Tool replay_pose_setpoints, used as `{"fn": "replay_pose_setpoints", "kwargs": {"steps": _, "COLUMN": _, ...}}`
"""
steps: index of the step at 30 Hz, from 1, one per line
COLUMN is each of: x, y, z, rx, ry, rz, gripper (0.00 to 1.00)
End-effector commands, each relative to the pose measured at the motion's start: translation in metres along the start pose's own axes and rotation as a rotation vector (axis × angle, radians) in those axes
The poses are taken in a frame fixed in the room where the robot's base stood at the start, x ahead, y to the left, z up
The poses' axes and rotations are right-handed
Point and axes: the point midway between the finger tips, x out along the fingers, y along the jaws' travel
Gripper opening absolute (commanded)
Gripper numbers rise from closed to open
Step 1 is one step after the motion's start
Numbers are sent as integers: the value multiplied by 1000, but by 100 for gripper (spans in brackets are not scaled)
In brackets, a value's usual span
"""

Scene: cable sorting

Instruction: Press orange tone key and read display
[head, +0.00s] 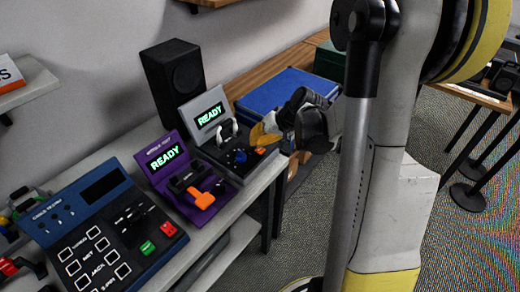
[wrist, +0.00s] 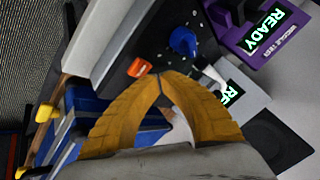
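A grey tester (head: 218,135) with a lit green display reading "READY" (head: 209,117) stands on the bench. Its small orange key (head: 260,150) is at the panel's front right corner, beside a blue knob (head: 240,157). In the wrist view the orange key (wrist: 139,68) lies just left of my fingertips, and the blue knob (wrist: 183,41) lies above them. My gripper (wrist: 160,76) has yellow fingers with the tips together and nothing seen between them. In the head view my gripper (head: 262,133) is over the tester's right edge. I cannot tell whether it touches the panel.
A purple tester (head: 165,175) reading "READY" with an orange handle (head: 202,200) stands to the left. A blue keypad console (head: 75,215) with a dark display is farther left. A black speaker (head: 174,80) stands behind, and a blue case (head: 270,92) lies behind my gripper.

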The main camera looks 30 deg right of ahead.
Motion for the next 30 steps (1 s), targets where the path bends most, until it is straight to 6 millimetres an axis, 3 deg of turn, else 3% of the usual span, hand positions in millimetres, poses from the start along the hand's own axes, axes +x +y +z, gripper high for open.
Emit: {"fn": "replay_pose_setpoints", "kwargs": {"steps": 30, "x": 7, "y": 4, "z": 4, "rx": 0, "ry": 0, "rz": 0, "gripper": 0}}
